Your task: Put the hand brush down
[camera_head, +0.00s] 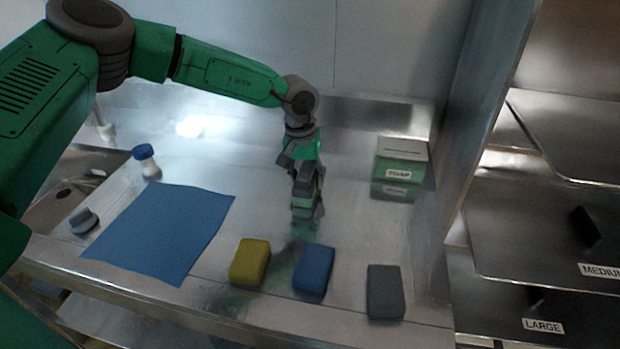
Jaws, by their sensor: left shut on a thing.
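My left gripper (304,178) points down over the steel counter, right of the blue cloth and left of the soap box. It is shut on the hand brush (306,206), a small block with dark and green parts. The fingers hide part of the brush. I cannot tell whether its underside touches the counter; a dark reflection shows below it. My right gripper is out of view.
Yellow (249,262), blue (314,269) and grey (385,292) sponges line the front of the counter (345,225). A soap box (401,161) stands behind right. Left are a blue cloth (165,230), a blue-capped bottle (147,163) and a small grey object (84,221).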

